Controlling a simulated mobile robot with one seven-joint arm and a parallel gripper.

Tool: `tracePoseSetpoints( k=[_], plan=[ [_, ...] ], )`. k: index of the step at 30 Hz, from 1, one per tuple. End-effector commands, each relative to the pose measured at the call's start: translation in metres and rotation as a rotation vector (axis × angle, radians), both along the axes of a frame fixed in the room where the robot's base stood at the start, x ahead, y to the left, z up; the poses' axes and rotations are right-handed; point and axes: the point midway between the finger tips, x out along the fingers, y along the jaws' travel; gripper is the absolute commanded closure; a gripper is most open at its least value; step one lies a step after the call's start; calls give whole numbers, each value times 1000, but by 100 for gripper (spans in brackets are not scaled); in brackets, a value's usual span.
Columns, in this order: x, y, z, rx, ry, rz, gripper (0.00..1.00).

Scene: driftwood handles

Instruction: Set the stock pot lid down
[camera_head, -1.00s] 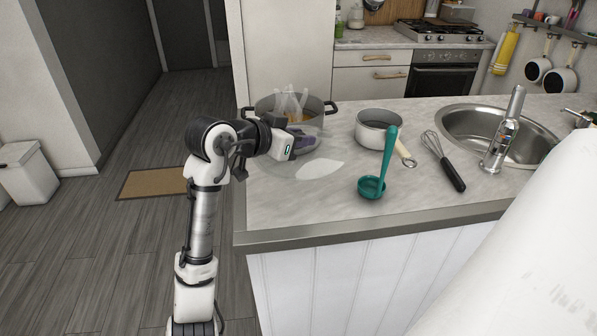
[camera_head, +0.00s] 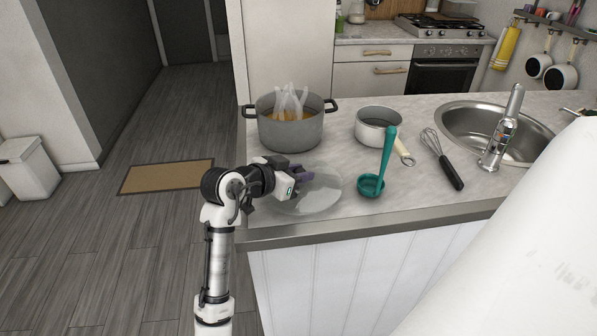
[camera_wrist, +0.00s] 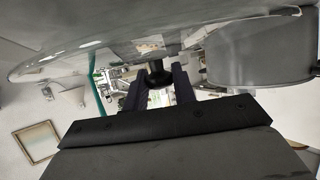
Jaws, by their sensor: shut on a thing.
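My gripper (camera_head: 302,176) is at the front left of the counter, its fingers closed around the lid's knob. The wrist view shows the dark knob (camera_wrist: 158,76) between the fingers. The stock pot lid (camera_head: 322,198) is a clear glass disc, over the counter's front left corner. Its left side is partly hidden by my gripper. I cannot tell whether its rim touches the counter. The grey stock pot (camera_head: 292,133) stands uncovered behind it, with orange contents and pale wisps rising.
A teal ladle (camera_head: 371,186) rests just right of the lid. The counter's front edge (camera_head: 370,223) is close below the lid.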

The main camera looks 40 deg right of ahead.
Motion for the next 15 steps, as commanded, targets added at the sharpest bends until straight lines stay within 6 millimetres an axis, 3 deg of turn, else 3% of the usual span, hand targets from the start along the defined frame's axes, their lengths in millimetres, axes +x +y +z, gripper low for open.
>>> tracePoseSetpoints(
  k=[15],
  plan=[
    [0, 0, -12, 0, 1, 0, 100]
  ],
)
